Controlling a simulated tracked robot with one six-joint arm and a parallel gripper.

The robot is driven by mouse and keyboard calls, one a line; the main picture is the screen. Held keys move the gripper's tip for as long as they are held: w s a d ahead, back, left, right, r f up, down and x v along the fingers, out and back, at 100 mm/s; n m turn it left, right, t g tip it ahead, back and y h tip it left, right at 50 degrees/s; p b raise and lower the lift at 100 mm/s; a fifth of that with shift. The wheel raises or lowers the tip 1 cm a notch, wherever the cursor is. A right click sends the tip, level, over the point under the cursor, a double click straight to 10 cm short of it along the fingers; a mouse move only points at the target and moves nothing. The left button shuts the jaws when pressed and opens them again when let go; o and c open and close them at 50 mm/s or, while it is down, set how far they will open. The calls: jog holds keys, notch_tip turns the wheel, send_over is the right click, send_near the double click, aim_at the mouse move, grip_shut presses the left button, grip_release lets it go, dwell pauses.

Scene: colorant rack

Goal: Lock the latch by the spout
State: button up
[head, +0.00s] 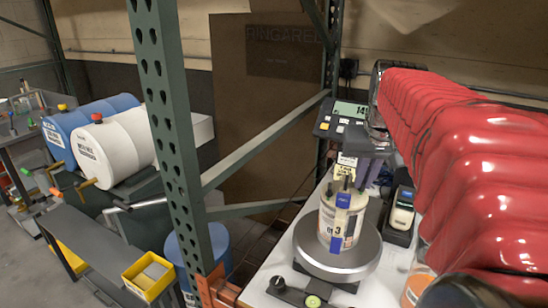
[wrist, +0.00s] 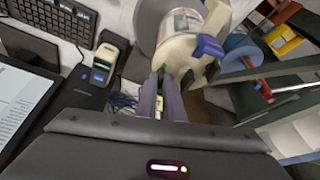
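A cream container (head: 341,222) with a printed label and blue parts stands upright on the round scale pan (head: 308,250) in the head view. Dark pieces show on its lid. In the wrist view the container (wrist: 178,52) shows its cream lid, a blue piece (wrist: 208,46) and dark pieces (wrist: 187,79) at the lid's edge. My gripper (wrist: 167,76) has two purple fingers with a narrow gap between them, tips close to the lid. A small green spot shows by the tips. Contact with a latch cannot be told. In the head view my arm partly hides the gripper.
The scale's display (head: 350,109) stands behind the container. A green rack post (head: 175,130) rises to the left. The wrist view shows a keyboard (wrist: 50,18) and a yellow box (wrist: 283,38).

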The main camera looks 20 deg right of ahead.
jog(key=o, duration=0.4)
jog(key=v, duration=1.3)
jog(key=shift+r, duration=0.4)
jog(key=shift+a, duration=0.1)
jog(key=s+a+f+n, duration=0.2)
jog(key=a+f, duration=0.6)
jog(key=s+a+f+n+t+y, duration=0.1)
jog(key=a+f+n, duration=0.1)
jog(key=a+f, duration=0.6)
jog(key=s+a+f+n+y, duration=0.1)
jog(key=s+a+f+n, duration=0.1)
jog(key=a+f, duration=0.6)
jog(key=shift+s+f+t, duration=0.3)
